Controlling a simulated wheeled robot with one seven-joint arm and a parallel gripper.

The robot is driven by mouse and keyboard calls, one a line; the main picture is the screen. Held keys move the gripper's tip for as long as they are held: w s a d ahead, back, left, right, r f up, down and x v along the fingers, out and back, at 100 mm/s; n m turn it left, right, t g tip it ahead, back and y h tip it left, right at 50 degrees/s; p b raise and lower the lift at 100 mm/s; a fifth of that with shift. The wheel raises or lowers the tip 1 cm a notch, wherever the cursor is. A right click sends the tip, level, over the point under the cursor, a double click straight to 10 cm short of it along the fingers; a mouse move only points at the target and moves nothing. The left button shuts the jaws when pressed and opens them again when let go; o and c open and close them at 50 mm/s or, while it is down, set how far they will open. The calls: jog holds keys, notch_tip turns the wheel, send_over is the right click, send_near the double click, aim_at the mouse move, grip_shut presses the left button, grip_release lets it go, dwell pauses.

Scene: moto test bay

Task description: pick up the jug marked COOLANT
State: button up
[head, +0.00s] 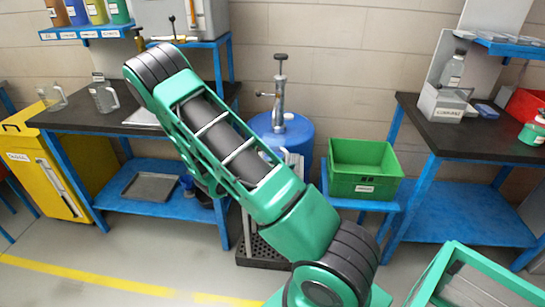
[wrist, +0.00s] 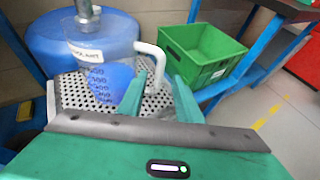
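The jug (wrist: 97,62) is clear, with blue liquid low in it and a white handle (wrist: 160,62) on its right side. Its label appears to read COOLANT, though small and blurred. It stands upright on a perforated metal stand (wrist: 70,92) in the wrist view. My gripper (wrist: 159,82) is open, with one green finger on each side of the handle's lower part. I cannot tell whether either finger touches it. In the head view my arm hides most of the jug and gripper.
A blue drum (head: 297,130) with a hand pump (head: 280,92) stands behind the jug. A green crate (head: 362,170) sits to the right on a blue stand. Two other clear jugs (head: 52,96) (head: 104,97) stand on the left bench (head: 85,118). The right bench (head: 445,137) holds a white box.

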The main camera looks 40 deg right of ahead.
jog(key=shift+x, duration=3.4)
jog(key=shift+w+f, duration=0.15)
grip_shut()
